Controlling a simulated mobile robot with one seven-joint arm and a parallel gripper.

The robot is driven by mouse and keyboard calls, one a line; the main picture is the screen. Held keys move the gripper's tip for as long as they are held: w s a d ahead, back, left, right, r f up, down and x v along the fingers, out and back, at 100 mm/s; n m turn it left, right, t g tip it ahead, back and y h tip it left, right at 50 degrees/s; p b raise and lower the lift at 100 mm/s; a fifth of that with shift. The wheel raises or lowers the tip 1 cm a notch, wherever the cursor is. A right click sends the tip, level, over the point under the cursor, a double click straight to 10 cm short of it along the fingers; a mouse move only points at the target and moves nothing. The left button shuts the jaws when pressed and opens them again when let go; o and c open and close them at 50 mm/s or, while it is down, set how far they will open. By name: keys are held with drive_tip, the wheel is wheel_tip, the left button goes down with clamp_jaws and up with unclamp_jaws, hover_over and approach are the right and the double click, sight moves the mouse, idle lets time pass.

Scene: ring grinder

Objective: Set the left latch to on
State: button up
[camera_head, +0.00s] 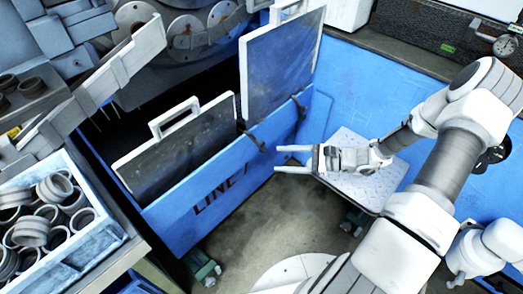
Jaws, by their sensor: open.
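The blue LINE 7 housing (215,187) has two small dark latches along its top edge. The left latch (252,139) is near the middle of the edge, beside the lower panel. The other latch (300,107) is further right, by the upright panel. My gripper (278,159) is open and empty, with its two fingers pointing left. In the picture its tips lie a little right of and below the left latch, apart from it. Whether the left latch is on or off I cannot tell.
A handled panel (180,150) stands tilted in the housing; a taller clear panel (285,62) stands raised behind. A metal step plate (350,180) lies under my forearm. A crate (105,240) of rings is at lower left. Floor shows between housing and plate.

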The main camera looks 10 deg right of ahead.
sight(262, 147)
drive_tip(key=w+d+f+m+t+h+b, duration=0.2)
drive_tip(key=d+f+m+t, duration=0.15)
drive_tip(key=f+m, duration=0.2)
drive_tip(key=w+d+f+m+t+h+b, duration=0.1)
drive_tip(key=d+f+m+t+b, duration=0.15)
drive_tip(key=f+m+t, duration=0.35)
drive_tip(key=shift+n+g, duration=0.65)
drive_tip(key=shift+n, duration=0.3)
drive_tip(key=b+x, duration=0.1)
drive_tip(key=x, duration=0.4)
drive_tip(key=b+x, duration=0.1)
drive_tip(key=x, duration=0.4)
drive_tip(key=f+b+x, duration=0.1)
drive_tip(key=x, duration=0.5)
drive_tip(key=shift+w+d, duration=0.15)
drive_tip(key=shift+d, duration=0.05)
drive_tip(key=shift+w+a+r+b, duration=0.1)
drive_tip(key=shift+w+a+b, duration=0.25)
drive_tip(key=shift+w, duration=0.1)
clamp_jaws()
drive_tip(key=shift+s+a, duration=0.1)
